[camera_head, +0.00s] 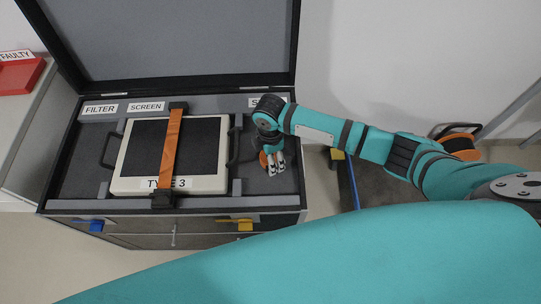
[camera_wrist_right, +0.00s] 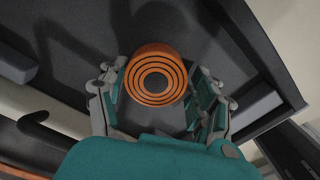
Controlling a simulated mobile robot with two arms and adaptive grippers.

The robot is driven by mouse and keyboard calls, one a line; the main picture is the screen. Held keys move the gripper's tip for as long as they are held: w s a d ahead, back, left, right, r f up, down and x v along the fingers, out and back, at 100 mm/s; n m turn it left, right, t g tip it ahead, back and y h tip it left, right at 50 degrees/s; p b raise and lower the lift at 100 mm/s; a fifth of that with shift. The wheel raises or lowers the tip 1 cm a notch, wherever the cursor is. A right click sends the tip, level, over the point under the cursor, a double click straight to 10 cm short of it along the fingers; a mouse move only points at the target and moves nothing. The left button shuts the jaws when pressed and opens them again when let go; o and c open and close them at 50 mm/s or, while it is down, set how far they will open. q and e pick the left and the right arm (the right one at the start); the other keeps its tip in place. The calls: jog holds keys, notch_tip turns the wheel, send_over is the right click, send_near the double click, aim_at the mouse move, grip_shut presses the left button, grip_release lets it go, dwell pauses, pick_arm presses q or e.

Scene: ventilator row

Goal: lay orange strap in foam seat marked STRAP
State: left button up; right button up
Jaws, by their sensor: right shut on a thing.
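My right gripper (camera_head: 272,168) is shut on a rolled orange strap (camera_wrist_right: 155,76), which shows as an orange and dark coil between its fingers in the wrist view. In the head view only a small part of the coil (camera_head: 263,159) shows beside the fingers. The gripper is low over the right-hand foam part of the open case (camera_head: 285,190). A label starting with S (camera_head: 258,102) at the back right is mostly hidden by my arm. I cannot tell whether the coil touches the foam. My left gripper is not in view.
A cream TYPE 3 unit (camera_head: 210,184) with a dark screen lies left of the gripper, crossed by a flat orange band (camera_head: 172,145). FILTER (camera_head: 100,109) and SCREEN (camera_head: 146,106) labels are behind it. The raised lid (camera_head: 180,45) stands at the back. A red FAULTY tray (camera_head: 20,74) is far left.

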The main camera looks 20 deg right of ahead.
jog(key=shift+f, duration=0.1)
jog(key=o, duration=1.2)
notch_tip(320, 180, up, 12)
